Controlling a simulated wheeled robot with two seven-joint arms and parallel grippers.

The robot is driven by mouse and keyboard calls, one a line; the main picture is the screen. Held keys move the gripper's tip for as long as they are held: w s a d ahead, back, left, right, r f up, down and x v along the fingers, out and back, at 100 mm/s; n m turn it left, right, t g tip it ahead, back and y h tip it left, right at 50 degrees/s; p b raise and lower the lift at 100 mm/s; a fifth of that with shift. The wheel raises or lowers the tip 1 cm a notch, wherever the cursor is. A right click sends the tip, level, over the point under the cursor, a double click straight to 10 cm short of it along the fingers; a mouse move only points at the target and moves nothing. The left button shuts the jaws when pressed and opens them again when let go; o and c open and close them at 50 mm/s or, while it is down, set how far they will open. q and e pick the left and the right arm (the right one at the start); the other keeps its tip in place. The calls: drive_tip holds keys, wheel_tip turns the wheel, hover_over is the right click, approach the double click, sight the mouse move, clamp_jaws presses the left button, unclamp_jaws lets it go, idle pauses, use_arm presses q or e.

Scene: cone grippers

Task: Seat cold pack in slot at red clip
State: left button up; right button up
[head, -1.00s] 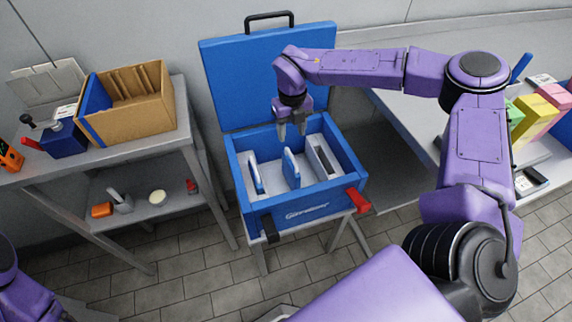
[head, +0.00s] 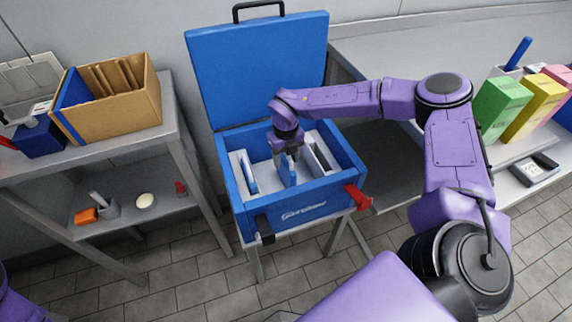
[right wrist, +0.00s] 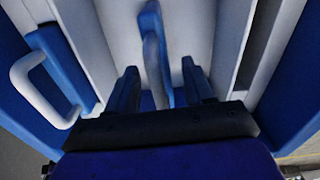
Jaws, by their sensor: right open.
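The blue cold pack (head: 287,172) stands upright in the middle of the open blue cooler box (head: 318,207). My right gripper (head: 290,150) is lowered to its top from above. In the right wrist view the open fingers (right wrist: 162,88) stand on either side of the cold pack (right wrist: 153,45), with gaps visible. The red clip (head: 357,197) is on the box's front right corner. A pale slot piece with a dark opening (head: 323,156) lies along the right side, nearest that clip, and looks empty. My left gripper is out of view.
Another blue and white pack (head: 249,172) stands at the box's left side. A black clip (head: 263,232) is on the front left. The raised lid (head: 255,65) stands behind. A shelf with a cardboard box (head: 125,98) is left; a counter with coloured boxes (head: 502,105) is right.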

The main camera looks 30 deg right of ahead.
drive_tip(key=shift+f, duration=0.9)
clamp_jaws()
drive_tip(key=shift+r, duration=0.1)
